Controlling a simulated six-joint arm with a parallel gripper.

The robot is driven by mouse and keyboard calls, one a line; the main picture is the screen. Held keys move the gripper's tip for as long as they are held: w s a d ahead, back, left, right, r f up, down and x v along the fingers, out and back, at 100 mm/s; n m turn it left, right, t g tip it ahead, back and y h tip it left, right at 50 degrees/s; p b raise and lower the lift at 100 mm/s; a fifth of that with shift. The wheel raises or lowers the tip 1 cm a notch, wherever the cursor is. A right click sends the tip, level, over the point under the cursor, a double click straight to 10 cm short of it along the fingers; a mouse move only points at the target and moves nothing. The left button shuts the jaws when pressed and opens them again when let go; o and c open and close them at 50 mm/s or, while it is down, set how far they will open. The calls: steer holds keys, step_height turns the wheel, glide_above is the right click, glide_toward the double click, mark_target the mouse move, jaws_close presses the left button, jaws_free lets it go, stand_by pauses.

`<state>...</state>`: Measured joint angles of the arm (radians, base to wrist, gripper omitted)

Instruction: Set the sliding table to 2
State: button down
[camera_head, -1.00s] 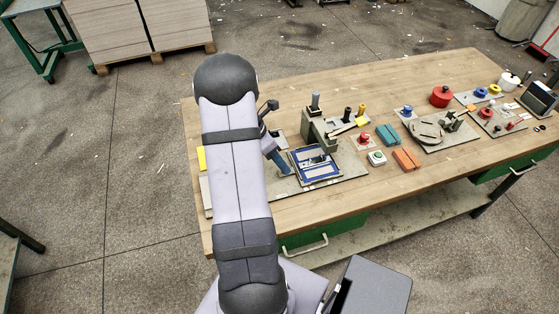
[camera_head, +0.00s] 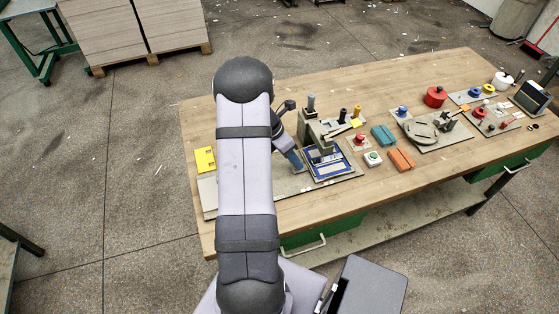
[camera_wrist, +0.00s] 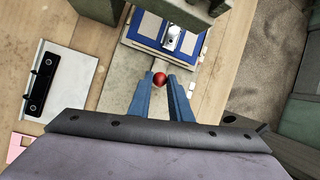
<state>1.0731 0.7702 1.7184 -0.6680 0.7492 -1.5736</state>
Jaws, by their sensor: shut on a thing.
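The sliding table (camera_head: 345,172) has a blue frame with pale panels and sits on a grey base plate on the bench. In the wrist view the blue frame (camera_wrist: 203,48) lies at the top, beyond my fingertips, partly cut off. My gripper (camera_wrist: 160,84) has its blue fingers shut on a red round knob (camera_wrist: 159,78), on the near side of the blue frame. In the head view my gripper (camera_head: 297,164) is at the table's left side, partly hidden by my arm. No number markings can be read.
A grey-green upright stand (camera_head: 311,130) rises close behind the sliding table. A yellow piece (camera_head: 205,159) is at the bench's left edge. A white panel (camera_wrist: 58,80) shows left in the wrist view.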

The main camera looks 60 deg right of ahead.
steer(key=shift+s+d+r, duration=0.1)
steer(key=shift+s+d, duration=0.8)
steer(key=shift+d, duration=0.05)
steer(key=c, duration=1.6)
jaws_free()
steer(key=shift+s+d, duration=0.1)
steer(key=shift+b+v, duration=0.7)
steer(key=shift+v, duration=3)
